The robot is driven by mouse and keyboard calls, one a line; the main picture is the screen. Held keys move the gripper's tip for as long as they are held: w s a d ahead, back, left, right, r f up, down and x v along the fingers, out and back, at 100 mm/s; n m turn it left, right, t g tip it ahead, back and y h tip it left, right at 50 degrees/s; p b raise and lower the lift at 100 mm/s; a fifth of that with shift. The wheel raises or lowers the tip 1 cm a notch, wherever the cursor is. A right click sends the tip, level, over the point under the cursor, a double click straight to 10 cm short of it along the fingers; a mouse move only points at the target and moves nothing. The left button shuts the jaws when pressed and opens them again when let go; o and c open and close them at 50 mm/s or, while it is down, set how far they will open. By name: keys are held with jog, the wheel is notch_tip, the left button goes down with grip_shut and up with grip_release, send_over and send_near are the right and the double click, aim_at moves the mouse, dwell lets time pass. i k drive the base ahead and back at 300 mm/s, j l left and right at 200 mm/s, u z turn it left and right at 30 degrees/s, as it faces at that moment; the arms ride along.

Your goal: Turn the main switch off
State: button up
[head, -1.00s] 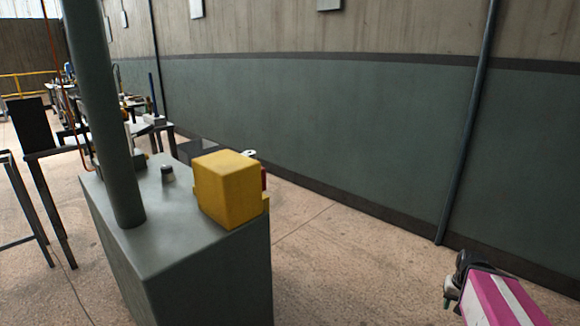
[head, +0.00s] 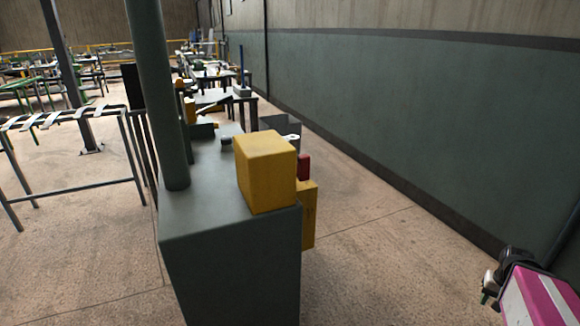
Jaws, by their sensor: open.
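A yellow box (head: 266,172) sits on the near right corner of a grey-green cabinet (head: 228,265). A second yellow part (head: 308,215) is on the cabinet's right side, with a red piece (head: 304,167) above it. This may be the main switch, but its face is turned away and its position cannot be read. My gripper (head: 486,292) is at the lower right, on the end of my pink arm. It is open and empty, well to the right of the cabinet and apart from it.
A thick post (head: 158,100) rises from the cabinet top. A metal rack (head: 75,160) stands at the left. Work tables (head: 225,97) line up behind. A green wall (head: 400,110) runs along the right. The floor (head: 390,255) between cabinet and wall is clear.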

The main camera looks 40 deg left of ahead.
aim_at(303, 162)
jog(key=i+u, duration=0.15)
jog(key=u, duration=0.3)
jog(key=i+l+u, duration=0.15)
jog(key=u, duration=0.35)
jog(key=i+l+u, duration=0.15)
jog(key=u, duration=0.3)
jog(key=i+l+u, duration=0.1)
jog(key=l+u, duration=0.2)
jog(key=u, duration=0.15)
jog(key=i+l+u, duration=0.15)
jog(key=u, duration=0.2)
jog(key=i+l+u, duration=0.15)
jog(key=u, duration=0.25)
jog(key=l+u, duration=0.35)
jog(key=k+l+u, duration=0.2)
jog(key=l, duration=0.15)
